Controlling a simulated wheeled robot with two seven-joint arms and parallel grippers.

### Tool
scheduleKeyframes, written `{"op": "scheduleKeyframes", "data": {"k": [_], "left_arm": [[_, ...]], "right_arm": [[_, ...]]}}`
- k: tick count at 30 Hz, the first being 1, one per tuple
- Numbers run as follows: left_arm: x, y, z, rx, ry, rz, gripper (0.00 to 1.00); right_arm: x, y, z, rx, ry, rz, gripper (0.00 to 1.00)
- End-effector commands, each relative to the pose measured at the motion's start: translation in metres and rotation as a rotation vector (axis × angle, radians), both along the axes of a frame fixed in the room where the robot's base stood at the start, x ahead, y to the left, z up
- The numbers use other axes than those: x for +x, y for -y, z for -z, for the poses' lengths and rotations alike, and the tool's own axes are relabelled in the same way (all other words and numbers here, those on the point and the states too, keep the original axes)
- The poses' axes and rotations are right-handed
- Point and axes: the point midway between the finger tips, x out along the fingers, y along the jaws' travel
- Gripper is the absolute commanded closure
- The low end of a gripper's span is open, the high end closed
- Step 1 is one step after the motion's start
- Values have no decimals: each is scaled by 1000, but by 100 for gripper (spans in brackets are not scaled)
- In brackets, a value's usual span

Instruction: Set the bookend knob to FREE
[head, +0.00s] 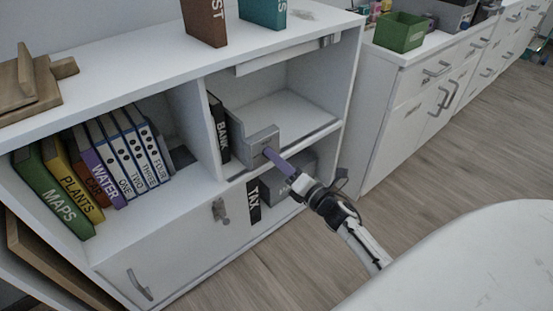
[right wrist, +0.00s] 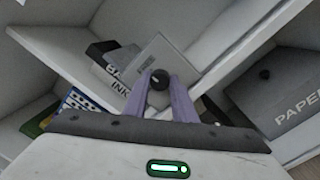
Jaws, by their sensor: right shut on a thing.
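The grey bookend (head: 257,137) stands in the open upper right compartment, beside the black BANK binder (head: 219,128). In the right wrist view the bookend (right wrist: 163,48) shows as a grey plate with a dark round knob (right wrist: 159,76) at its front. My right gripper (head: 268,153) reaches in from the lower right, its purple fingers at the bookend's front. In the right wrist view its fingers (right wrist: 160,84) are on either side of the knob, shut on it. No knob marking is legible, so I cannot tell its setting. My left gripper is not in view.
The white shelf's divider (head: 205,140) stands left of this compartment. Coloured books and white binders (head: 125,155) fill the left compartment. A TAX binder (head: 254,203) and a grey PAPER box (right wrist: 280,90) are below. Room right of the bookend is clear.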

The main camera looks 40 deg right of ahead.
Motion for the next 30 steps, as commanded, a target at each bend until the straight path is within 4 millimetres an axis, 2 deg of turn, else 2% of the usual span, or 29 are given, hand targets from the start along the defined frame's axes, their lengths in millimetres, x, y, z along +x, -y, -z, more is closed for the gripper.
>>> {"op": "scheduleKeyframes", "data": {"k": [5, 6, 9, 20, 25, 30], "left_arm": [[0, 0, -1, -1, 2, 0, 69], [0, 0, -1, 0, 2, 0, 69], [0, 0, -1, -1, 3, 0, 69], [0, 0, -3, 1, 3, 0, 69], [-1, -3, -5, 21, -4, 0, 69], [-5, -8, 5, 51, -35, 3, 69]], "right_arm": [[0, -1, 1, -2, -1, -3, 98], [0, -1, 1, -2, -1, -3, 73], [0, -1, 0, -1, 0, -2, 57], [-5, 0, 0, 1, -1, 0, 57], [-31, 2, 1, 2, -4, 0, 57], [-65, 4, 3, 2, -5, 1, 57]]}}
